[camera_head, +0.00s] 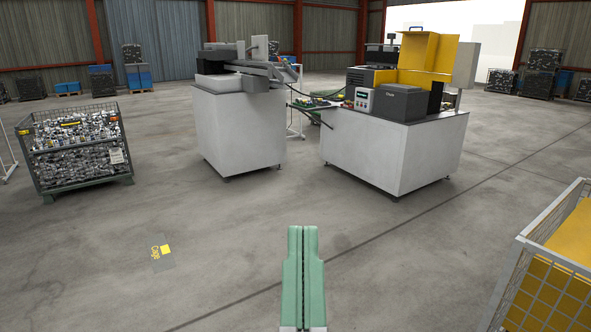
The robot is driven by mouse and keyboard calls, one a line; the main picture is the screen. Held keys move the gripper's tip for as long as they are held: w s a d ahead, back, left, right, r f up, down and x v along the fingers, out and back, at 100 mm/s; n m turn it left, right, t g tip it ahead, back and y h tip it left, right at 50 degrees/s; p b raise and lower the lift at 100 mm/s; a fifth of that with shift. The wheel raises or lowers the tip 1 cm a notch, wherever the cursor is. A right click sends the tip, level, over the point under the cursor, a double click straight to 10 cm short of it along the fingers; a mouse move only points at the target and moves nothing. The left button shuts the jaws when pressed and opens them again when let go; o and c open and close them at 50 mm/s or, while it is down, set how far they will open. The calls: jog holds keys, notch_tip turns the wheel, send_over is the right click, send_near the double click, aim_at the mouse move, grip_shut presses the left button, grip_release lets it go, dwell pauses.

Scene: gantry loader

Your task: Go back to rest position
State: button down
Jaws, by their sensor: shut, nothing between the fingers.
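My gripper (302,232) shows at the bottom middle of the head camera view. Its two green fingers lie side by side, pressed together with only a thin dark seam between them. Nothing is held in them. The fingers point forward over the grey concrete floor, apart from every machine and container. The rest of my arm is out of view below the frame.
A grey cabinet with a machine (240,130) and a yellow-hooded machine bench (390,150) stand ahead. A mesh crate of metal parts (35,172) is at left. A wire container with yellow panels (540,285) is at lower right.

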notch_tip(320, 180, up, 40)
jog(key=s+p, duration=0.2)
jog(key=p, duration=3.5)
jog(key=shift+a+t+y+p, duration=0.3)
jog(key=shift+a+y+p, duration=0.1)
jog(key=shift+a, duration=0.05)
jog(key=shift+r, duration=0.15)
